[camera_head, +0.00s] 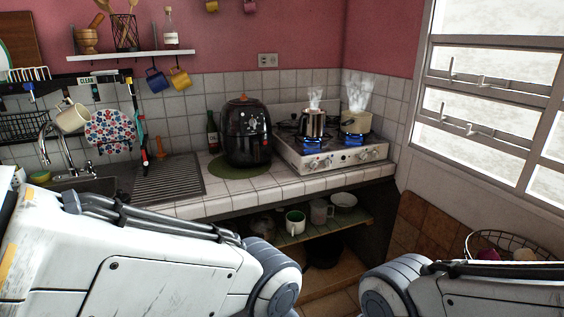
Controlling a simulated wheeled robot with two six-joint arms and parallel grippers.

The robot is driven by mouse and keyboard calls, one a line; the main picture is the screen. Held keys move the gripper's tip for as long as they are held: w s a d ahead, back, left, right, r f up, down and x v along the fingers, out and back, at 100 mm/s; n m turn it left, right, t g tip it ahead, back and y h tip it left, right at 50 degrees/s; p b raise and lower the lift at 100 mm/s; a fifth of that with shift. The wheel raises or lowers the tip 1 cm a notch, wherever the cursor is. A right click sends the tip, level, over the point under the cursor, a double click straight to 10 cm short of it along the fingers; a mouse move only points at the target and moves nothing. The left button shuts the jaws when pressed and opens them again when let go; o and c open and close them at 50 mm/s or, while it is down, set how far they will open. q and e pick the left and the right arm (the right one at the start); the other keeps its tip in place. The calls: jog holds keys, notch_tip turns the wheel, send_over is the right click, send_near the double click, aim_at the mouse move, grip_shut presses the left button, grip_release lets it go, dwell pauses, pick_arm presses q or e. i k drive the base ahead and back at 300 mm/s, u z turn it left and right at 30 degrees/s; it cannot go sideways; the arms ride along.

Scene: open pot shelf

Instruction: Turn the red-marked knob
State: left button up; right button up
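A white gas stove (290,150) stands on the tiled counter in the head view, with a row of small knobs (345,158) along its front panel. The knobs are too small for me to make out clearly which one bears a red mark. Blue flames burn under a steel pot (312,122) on the left and a cream pot (355,122) on the right, and both steam. My left and right arms show in the foreground, well short of the stove. Neither gripper is in view.
A black air fryer (247,135) and a dark bottle (212,135) stand left of the stove. The counter front (240,200) is clear. An open shelf (300,238) below holds cups and bowls. A wire basket (505,240) stands at the right, below the window.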

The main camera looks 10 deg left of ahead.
aim_at(313, 164)
jog(key=u, duration=0.05)
jog(key=k, duration=0.5)
jog(key=u, duration=0.45)
jog(key=i, duration=1.55)
jog(key=z, duration=0.65)
